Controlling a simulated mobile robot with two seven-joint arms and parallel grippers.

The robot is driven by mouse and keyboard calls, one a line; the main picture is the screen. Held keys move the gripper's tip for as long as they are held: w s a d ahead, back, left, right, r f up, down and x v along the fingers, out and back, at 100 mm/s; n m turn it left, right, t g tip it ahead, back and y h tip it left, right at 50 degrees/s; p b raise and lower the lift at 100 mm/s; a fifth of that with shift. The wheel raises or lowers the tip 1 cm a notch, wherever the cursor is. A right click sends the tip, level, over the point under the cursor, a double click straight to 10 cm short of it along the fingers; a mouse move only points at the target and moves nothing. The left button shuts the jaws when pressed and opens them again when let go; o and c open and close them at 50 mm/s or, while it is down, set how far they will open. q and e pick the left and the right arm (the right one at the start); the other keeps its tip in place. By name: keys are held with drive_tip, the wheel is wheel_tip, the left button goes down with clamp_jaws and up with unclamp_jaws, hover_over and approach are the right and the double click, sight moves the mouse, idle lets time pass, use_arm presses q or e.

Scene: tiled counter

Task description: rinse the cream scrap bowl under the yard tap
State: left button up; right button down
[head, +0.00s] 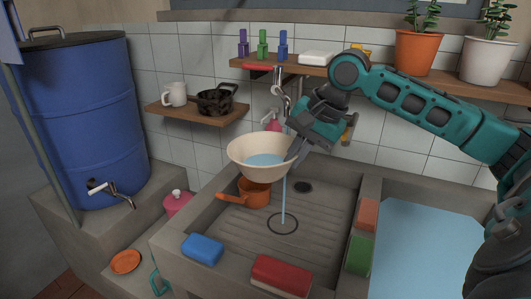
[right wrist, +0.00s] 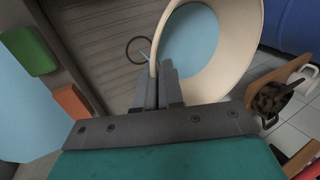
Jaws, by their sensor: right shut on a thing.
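The cream scrap bowl (head: 243,158) is held over the stone sink (head: 325,215), roughly level, with blue water inside. My right gripper (head: 297,147) is shut on its right rim; in the right wrist view the fingers (right wrist: 158,92) pinch the wall of the bowl (right wrist: 243,50). The yard tap (head: 284,83) is on the wall above and behind the bowl. A thin water stream (head: 284,195) shows below the bowl and reaches the sink floor inside a dark ring. I cannot tell whether any of it enters the bowl. My left gripper is not in view.
A blue sponge (head: 203,249) and red block (head: 281,275) lie on the front rim, a green block (head: 359,255) on the right rim. A shelf (head: 310,67) with bottles runs above; a blue barrel (head: 85,120) stands left.

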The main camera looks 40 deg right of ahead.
sight(290, 164)
drive_tip(key=s+a, duration=0.2)
drive_tip(key=a, duration=0.1)
drive_tip(key=shift+a, duration=0.3)
idle(1.1)
drive_tip(key=s+a+r+p, duration=0.2)
drive_tip(key=a+r+p, duration=0.2)
drive_tip(key=p, duration=0.2)
drive_tip(key=shift+s+a, duration=0.15)
drive_tip(key=shift+s, duration=0.2)
idle(0.7)
